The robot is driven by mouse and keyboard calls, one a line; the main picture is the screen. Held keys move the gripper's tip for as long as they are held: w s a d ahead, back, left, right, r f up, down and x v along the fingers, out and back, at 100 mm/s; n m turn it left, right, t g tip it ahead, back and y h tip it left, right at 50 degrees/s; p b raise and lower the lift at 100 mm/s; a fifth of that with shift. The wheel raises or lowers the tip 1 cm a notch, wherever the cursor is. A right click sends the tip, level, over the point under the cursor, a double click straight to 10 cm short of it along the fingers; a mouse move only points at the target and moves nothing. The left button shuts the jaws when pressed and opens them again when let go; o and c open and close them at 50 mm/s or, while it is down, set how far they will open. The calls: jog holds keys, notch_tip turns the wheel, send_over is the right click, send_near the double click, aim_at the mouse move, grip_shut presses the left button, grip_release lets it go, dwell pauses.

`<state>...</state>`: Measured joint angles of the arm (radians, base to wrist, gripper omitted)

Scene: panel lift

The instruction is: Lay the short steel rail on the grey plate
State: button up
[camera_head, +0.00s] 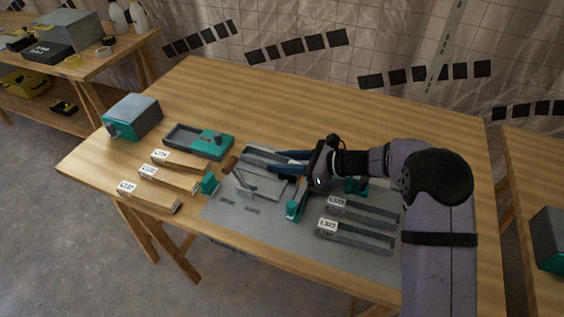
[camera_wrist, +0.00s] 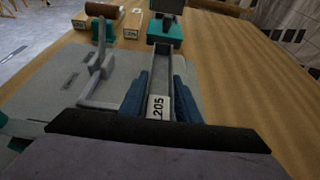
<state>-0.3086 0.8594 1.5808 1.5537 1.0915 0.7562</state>
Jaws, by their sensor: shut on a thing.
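A short grey steel rail with a label reading L205 (camera_wrist: 158,108) lies lengthwise between the blue fingers of my gripper (camera_wrist: 159,92) in the wrist view. In the head view my gripper (camera_head: 284,168) is shut on this rail (camera_head: 261,155) near the back edge of the grey plate (camera_head: 222,212). The rail points away to the left, toward the teal-and-grey tray. I cannot tell whether it touches the surface below. The grey plate also shows in the wrist view (camera_wrist: 45,85), left of the rail.
A grey metal tool (camera_head: 246,187) with a brown handle lies on the plate beside the rail. Teal blocks (camera_head: 294,211) stand nearby. Two longer labelled rails (camera_head: 355,237) lie right. Wooden labelled pieces (camera_head: 150,199), a teal-and-grey tray (camera_head: 183,137) and a box (camera_head: 134,116) are left.

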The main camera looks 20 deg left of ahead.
jog(key=shift+s+d+f, duration=0.1)
jog(key=shift+s+f, duration=0.05)
jog(key=shift+f, duration=0.35)
jog(key=shift+s+d+f, duration=0.1)
jog(key=shift+f, duration=0.4)
jog(key=o, duration=1.2)
jog(key=shift+o, duration=0.2)
jog(key=shift+w+f, duration=0.1)
jog(key=shift+f, duration=0.05)
jog(key=shift+w+d+r+p, duration=0.2)
jog(key=shift+d+r+p, duration=0.25)
jog(key=shift+d, duration=0.15)
jog(key=p+v, duration=0.1)
jog(key=v, duration=0.2)
jog(key=r+p+v, duration=0.1)
jog(key=v, duration=0.2)
jog(key=shift+w+r, duration=0.15)
jog(key=shift+r, duration=0.05)
jog(key=shift+d+r, duration=0.15)
jog(key=shift+d, duration=0.05)
jog(key=shift+w+r, duration=0.1)
jog(key=shift+r, duration=0.1)
